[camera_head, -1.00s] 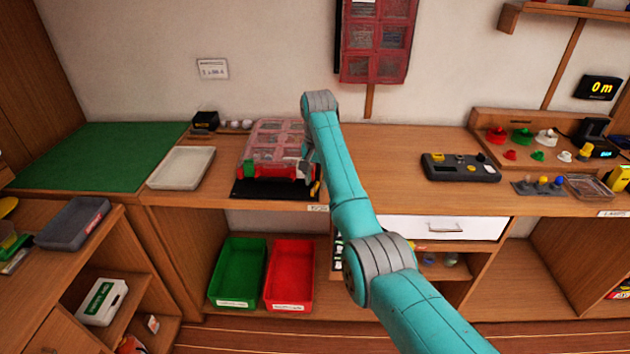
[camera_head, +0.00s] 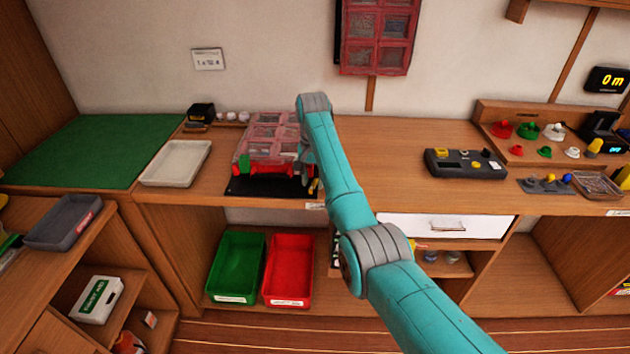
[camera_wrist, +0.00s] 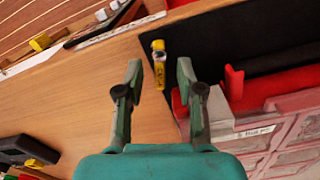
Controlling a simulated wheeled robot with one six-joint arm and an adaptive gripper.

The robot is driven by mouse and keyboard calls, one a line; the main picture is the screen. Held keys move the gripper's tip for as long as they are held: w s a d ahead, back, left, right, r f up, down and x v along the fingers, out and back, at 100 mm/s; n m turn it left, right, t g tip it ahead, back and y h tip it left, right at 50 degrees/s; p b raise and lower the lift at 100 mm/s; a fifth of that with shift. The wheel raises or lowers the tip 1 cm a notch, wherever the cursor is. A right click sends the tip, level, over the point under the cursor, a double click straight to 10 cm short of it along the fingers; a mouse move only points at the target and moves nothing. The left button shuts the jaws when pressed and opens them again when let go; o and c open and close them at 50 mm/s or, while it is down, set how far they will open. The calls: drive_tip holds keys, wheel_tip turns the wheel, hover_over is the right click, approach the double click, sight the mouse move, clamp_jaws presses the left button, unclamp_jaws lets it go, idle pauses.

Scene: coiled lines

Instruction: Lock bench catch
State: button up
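A small yellow catch (camera_wrist: 158,62) shows in the wrist view, at the edge of a black mat (camera_wrist: 225,45) on the wooden bench. A yellow part also shows at the mat's right front corner in the head view (camera_head: 313,187). My gripper (camera_wrist: 160,75) is open and empty, its two fingers pointing toward the catch with the catch between and just beyond the tips. I see no contact. In the head view my arm's end partly hides the gripper. A clear-lidded red case (camera_head: 270,140) sits on the mat; it also shows right of my gripper (camera_wrist: 270,130).
A pale tray (camera_head: 175,163) and a green mat (camera_head: 90,150) lie to the left. A dark control box (camera_head: 465,163) stands to the right, with bare bench between.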

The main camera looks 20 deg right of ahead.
drive_tip(key=shift+f, duration=0.6)
clamp_jaws()
drive_tip(key=shift+w+a+n, duration=0.1)
drive_tip(key=shift+a+n, duration=0.1)
drive_tip(key=shift+n, duration=1.5)
unclamp_jaws()
